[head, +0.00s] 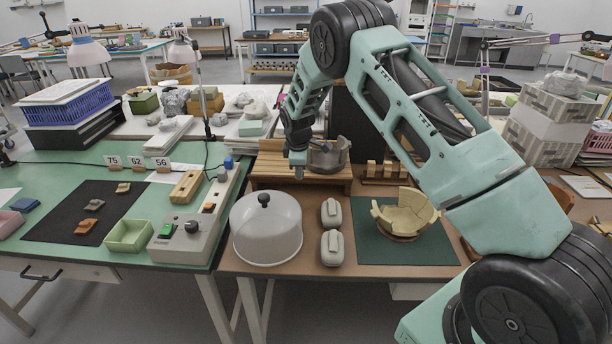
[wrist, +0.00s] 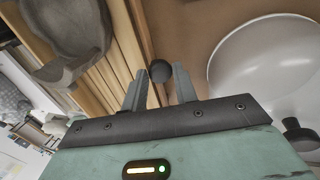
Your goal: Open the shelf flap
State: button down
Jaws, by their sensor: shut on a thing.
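The wooden slatted shelf (head: 265,182) stands at the back of the brown table in the head view. Its pale wooden slats (wrist: 122,55) run diagonally in the wrist view. My gripper (head: 298,172) points down at the shelf's front in the head view. In the wrist view its two grey fingers (wrist: 160,85) are on either side of a small dark round knob (wrist: 160,71), shut on it. The knob is in front of the slats. My gripper hides it in the head view, and I cannot tell how far the flap is open.
A grey broken vessel (head: 330,156) sits on the shelf. A white dome cover (head: 266,232) with a black knob stands in front, left of two grey blocks (head: 332,246). A tan bowl of sherds (head: 404,215) stands on a green mat (head: 375,252) to the right.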

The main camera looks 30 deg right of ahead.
jog(key=shift+s+a+f+b, duration=0.2)
jog(key=shift+s+a+f, duration=0.1)
jog(key=shift+s+f, duration=0.2)
jog(key=shift+s+a+f+b, duration=0.25)
jog(key=shift+s+f, duration=0.15)
jog(key=shift+f, duration=0.1)
jog(key=c, duration=2.1)
grip_release()
jog(key=shift+s+a+f+b, duration=0.35)
jog(key=shift+s+f+b, duration=0.15)
jog(key=shift+f, duration=0.25)
jog(key=o, duration=0.5)
jog(key=shift+w+d, duration=0.1)
jog(key=shift+w, duration=0.05)
jog(key=o, duration=0.5)
jog(key=shift+c, duration=0.2)
jog(key=shift+r, duration=0.1)
jog(key=shift+r, duration=0.1)
jog(key=b+v, duration=0.1)
jog(key=v, duration=1.6)
jog(key=shift+b, duration=0.35)
